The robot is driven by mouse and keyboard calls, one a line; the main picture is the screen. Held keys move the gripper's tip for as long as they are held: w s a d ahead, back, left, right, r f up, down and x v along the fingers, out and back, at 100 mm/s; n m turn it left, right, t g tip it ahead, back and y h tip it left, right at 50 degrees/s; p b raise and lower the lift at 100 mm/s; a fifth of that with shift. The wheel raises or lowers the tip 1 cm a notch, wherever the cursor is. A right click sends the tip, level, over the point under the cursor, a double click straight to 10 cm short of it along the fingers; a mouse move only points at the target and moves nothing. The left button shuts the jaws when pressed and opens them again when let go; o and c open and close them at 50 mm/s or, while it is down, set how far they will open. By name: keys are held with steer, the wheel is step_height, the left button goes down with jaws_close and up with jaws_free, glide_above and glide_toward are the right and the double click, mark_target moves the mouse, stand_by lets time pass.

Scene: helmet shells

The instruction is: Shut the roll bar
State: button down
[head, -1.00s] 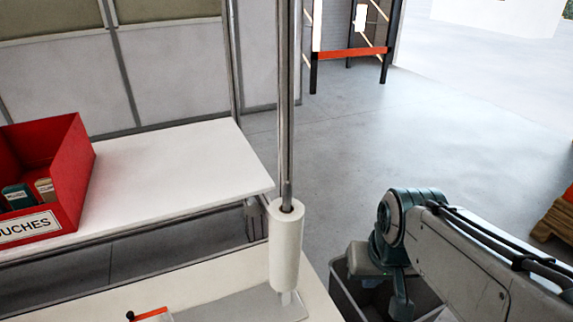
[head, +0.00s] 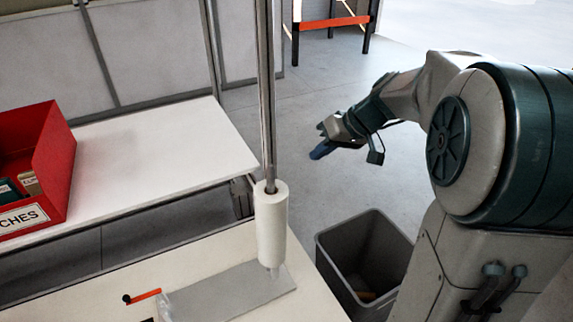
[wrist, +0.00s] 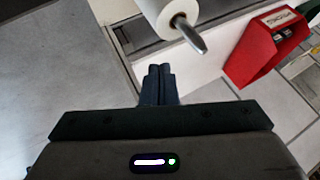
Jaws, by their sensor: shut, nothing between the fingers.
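A white roll (head: 271,225) sits around an upright metal rod (head: 266,95) at the right end of the near table. A flat grey plate (head: 235,290) lies at its foot, with an orange bar with a black knob (head: 145,296) at the plate's left. I cannot tell which of these parts is the roll bar. My gripper (head: 320,152) is shut and empty, in the air to the right of the rod. In the wrist view, my closed fingers (wrist: 158,82) point toward the roll (wrist: 165,15) and the rod's end (wrist: 190,36), apart from them.
A red box (head: 38,165) with small packs stands on a white bench (head: 160,150) at the left. A grey bin (head: 365,250) stands on the floor right of the table, below my arm. An orange and black rack (head: 335,22) is at the back. The floor between is clear.

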steer(key=shift+w+a+f+p, duration=0.2)
steer(key=shift+a+f+p, duration=0.2)
steer(key=shift+a+f, duration=0.7)
steer(key=shift+w+a+f+p, duration=0.3)
steer(key=shift+a+f, duration=0.45)
steer(key=shift+a, duration=0.7)
steer(key=shift+w+a+f+p, duration=0.1)
steer(key=shift+a+f+p, duration=0.35)
steer(key=shift+a+f, duration=0.65)
steer(key=shift+a+r, duration=0.25)
